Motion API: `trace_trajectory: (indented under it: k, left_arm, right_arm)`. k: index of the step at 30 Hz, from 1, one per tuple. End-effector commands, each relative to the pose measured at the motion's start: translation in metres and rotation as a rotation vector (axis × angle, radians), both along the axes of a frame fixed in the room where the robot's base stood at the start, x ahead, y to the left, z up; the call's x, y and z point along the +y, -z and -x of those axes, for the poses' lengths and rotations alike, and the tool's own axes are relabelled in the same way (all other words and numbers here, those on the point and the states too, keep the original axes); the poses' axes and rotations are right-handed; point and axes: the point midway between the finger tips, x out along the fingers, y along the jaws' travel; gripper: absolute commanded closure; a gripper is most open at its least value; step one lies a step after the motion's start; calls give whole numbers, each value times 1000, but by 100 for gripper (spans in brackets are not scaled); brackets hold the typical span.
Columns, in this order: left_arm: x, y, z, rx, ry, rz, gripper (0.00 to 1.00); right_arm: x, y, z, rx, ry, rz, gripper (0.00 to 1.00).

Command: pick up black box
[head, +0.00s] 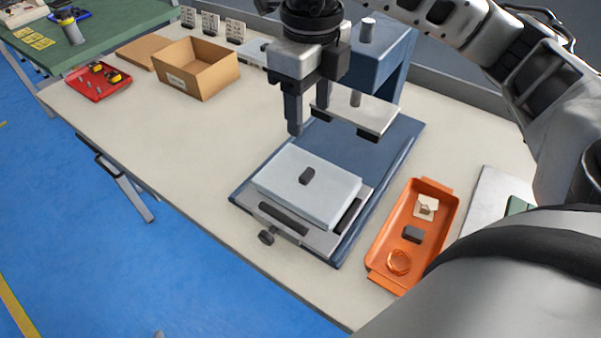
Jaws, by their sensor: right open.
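A small black box (307,176) lies on the pale top plate (330,190) of a blue-based press. A larger dark grey block (413,234) lies in the orange tray (441,187) to the right. My right gripper (303,122) points down above and slightly behind the plate, apart from the small black box. It is open with nothing seen between its fingers; one finger shows clearly, the other is partly hidden. My left gripper is out of view.
The press head (374,113) stands close behind my right gripper. The orange tray also holds a copper-coloured coil (399,262) and a pale square piece (426,207). An open cardboard box (208,84) and a red tray (85,87) sit at left. The table's left middle is clear.

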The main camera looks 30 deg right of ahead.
Motion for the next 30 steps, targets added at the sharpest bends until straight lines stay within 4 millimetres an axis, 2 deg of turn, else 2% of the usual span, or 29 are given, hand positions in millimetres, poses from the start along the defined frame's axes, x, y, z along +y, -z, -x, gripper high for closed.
trace_trajectory:
  k: [3,9,17,25,30]
  left_arm:
    - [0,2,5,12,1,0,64]
    - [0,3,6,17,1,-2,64]
    - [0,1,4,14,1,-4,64]
    - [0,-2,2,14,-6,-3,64]
    - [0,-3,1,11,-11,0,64]
  right_arm:
    - [0,28,1,7,0,0,45]
    - [1,65,1,6,-1,-3,45]
    - [1,84,0,3,-3,-4,45]
    - [0,122,-2,4,-3,-4,45]
    - [0,131,-2,2,-3,-5,45]
